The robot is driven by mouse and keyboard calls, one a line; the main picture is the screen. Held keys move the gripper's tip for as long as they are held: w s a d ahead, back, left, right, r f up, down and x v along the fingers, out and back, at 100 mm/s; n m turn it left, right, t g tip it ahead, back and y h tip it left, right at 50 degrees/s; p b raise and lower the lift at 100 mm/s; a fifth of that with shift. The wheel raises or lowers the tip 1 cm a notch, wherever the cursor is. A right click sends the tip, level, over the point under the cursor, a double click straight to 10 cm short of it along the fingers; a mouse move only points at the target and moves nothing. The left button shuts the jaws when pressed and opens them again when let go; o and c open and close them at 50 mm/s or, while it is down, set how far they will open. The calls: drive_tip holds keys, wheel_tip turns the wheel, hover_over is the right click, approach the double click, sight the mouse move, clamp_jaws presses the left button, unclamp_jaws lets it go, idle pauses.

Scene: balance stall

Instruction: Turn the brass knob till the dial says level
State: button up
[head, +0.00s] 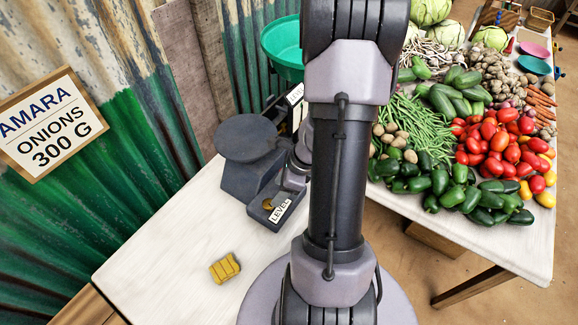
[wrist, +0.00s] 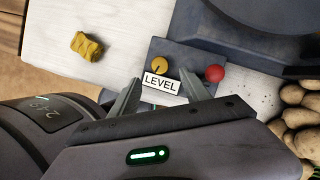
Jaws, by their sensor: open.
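The round brass knob (wrist: 160,64) sits on a dark box joined to the balance, with a white LEVEL label (wrist: 162,83) beside it. In the head view the knob (head: 268,204) and label (head: 281,210) show at the balance's near end. My gripper (wrist: 162,80) is open and empty, its fingertips either side of the label, just short of the knob. I cannot tell its height above the box. The dark balance (head: 247,180) has a round grey plate and a green pan (head: 283,46). A white panel (head: 294,93) is partly hidden by my arm; its reading is unclear.
A red ball-shaped knob (wrist: 214,73) is close to my right fingertip. A yellow block (head: 224,268) lies on the white table (head: 150,255). Vegetables crowd the right side, with potatoes (wrist: 297,118) near my gripper. A sign (head: 48,124) reads AMARA ONIONS 300 G. The table's near left is clear.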

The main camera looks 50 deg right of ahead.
drive_tip(key=p+v, duration=0.3)
drive_tip(key=v, duration=0.7)
drive_tip(key=shift+p, duration=0.4)
drive_tip(key=shift+w, duration=0.1)
